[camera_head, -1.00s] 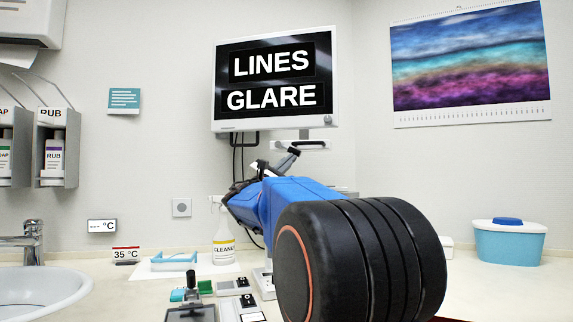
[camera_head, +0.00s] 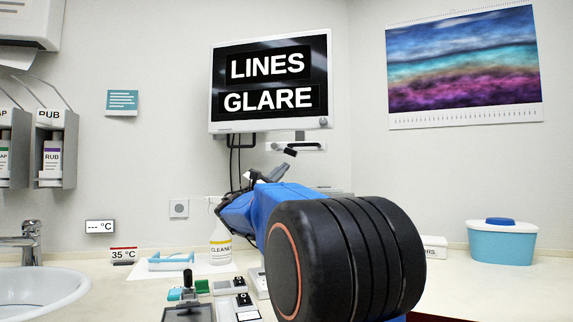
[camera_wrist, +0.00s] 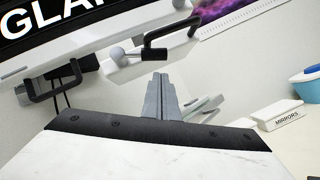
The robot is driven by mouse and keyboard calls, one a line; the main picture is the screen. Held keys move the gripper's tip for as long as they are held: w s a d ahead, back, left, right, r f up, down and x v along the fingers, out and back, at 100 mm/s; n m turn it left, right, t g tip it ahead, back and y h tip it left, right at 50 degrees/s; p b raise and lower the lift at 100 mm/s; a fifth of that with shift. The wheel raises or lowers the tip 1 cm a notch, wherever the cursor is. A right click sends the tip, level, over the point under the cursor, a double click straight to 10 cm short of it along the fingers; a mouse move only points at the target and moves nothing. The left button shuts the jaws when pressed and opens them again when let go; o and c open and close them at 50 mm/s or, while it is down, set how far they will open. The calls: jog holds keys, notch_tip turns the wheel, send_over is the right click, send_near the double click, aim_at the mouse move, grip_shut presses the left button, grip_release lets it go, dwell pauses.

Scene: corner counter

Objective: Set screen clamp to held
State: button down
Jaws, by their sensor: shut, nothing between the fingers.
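The screen (camera_head: 268,126) reads "LINES GLARE" and hangs on the back wall. Below it is a white bracket (camera_head: 310,146) with a small black handle (camera_head: 290,152), which I take to be the screen clamp. In the wrist view, the bent black handle (camera_wrist: 171,38) stands out from the pale bracket (camera_wrist: 143,68), beside a grey ball-ended pin (camera_wrist: 117,53). My gripper (camera_head: 282,170) is just below the handle. In the wrist view its grey fingers (camera_wrist: 162,80) are together and empty, pointing toward the handle, with a small apparent gap.
A cleaner bottle (camera_head: 221,246), a blue tray (camera_head: 171,262) and several control boxes (camera_head: 238,302) stand on the counter to the left of my arm. A mirrors box (camera_wrist: 277,115) and blue-lidded tub (camera_head: 502,244) are to the right. A dark bracket (camera_wrist: 52,85) hangs under the screen.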

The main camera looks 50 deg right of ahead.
jog(key=f+v, duration=0.1)
jog(key=v, duration=0.9)
jog(key=shift+s+f, duration=0.2)
jog(key=shift+s, duration=0.05)
